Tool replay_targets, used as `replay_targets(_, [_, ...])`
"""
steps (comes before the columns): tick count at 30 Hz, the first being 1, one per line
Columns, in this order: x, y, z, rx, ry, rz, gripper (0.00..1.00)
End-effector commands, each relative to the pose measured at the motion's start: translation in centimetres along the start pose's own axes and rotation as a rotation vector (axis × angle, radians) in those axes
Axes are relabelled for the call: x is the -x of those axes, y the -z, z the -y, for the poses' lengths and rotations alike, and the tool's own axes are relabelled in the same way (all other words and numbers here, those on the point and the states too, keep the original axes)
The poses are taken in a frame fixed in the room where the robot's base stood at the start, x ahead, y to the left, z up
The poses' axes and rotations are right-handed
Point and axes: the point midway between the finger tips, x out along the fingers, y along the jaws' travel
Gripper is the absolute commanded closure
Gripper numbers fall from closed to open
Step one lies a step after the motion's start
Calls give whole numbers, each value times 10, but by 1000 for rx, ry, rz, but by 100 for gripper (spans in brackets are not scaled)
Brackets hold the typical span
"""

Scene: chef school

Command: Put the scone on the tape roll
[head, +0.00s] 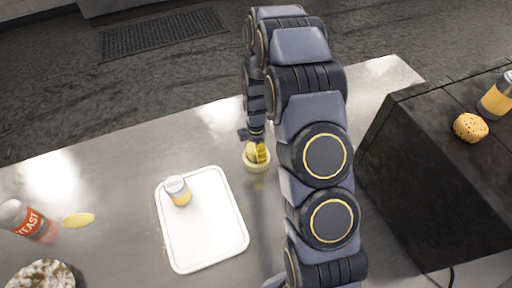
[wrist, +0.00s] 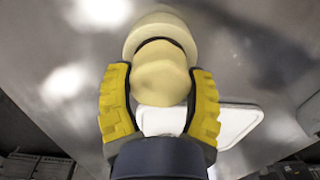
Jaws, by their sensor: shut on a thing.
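My gripper (head: 257,151) is shut on a pale yellow, rounded lump, which I take to be the scone (wrist: 162,84). In the wrist view the scone sits between the two yellow fingers (wrist: 160,100). In the head view it is small and partly covered by a finger. The cream tape roll (head: 257,166) lies on the steel counter directly below my gripper. In the wrist view the tape roll (wrist: 150,25) shows behind the scone, with part of its dark inner edge visible. I cannot tell whether the scone touches the roll.
A white board (head: 215,235) with a small jar (head: 178,190) on it lies left of the tape roll. A yeast jar (head: 28,222), a yellow oval piece (head: 79,220) and a bowl (head: 42,276) are farther left. A dark box (head: 425,165) at right bears a speckled bun (head: 470,127) and a jar (head: 497,97).

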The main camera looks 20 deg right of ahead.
Motion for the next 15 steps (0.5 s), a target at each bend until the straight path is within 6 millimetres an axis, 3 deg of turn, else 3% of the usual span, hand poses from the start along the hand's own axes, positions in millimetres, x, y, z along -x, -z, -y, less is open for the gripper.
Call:
replay_targets(6, [-3,0,0,-1,1,-1,76])
replay_targets(7, [-3,0,0,-1,0,-1,34])
replay_targets(9, [-3,0,0,-1,0,0,14])
replay_targets(15, [-2,0,0,-1,0,0,14])
